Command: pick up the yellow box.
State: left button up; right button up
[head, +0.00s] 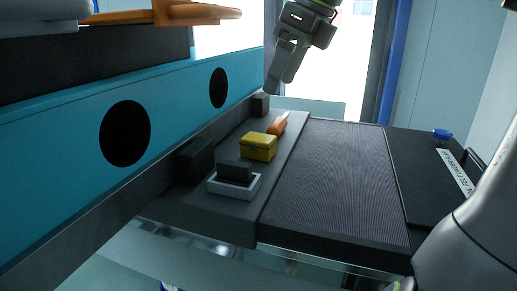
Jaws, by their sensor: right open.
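The yellow box (258,147) sits on a dark grey ledge, between an orange object and a white tray. My right gripper (281,82) is at the top centre, above and beyond the yellow box. Its two fingers point down and to the left, apart from the box. It is open, with nothing seen between the fingers. My left gripper is not in view.
The white tray (246,188) holds a dark block (235,172). The orange object (278,124) lies just behind the box. A teal panel (60,135) with dark round holes rises on the left. A ribbed dark surface (335,185) on the right is clear.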

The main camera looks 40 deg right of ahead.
aim_at(255, 136)
jog(key=p+x, duration=0.1)
jog(key=x, duration=0.7)
jog(key=shift+w+f+p, duration=0.2)
jog(key=shift+f+p, duration=0.1)
jog(key=shift+a+f+p, duration=0.15)
jog(key=shift+f+p, duration=0.15)
jog(key=shift+f, duration=0.05)
jog(key=p+x, duration=0.2)
jog(key=x, duration=0.2)
jog(key=shift+w+a+f, duration=0.15)
jog(key=shift+w+f, duration=0.05)
jog(key=shift+f, duration=0.1)
jog(key=c, duration=1.1)
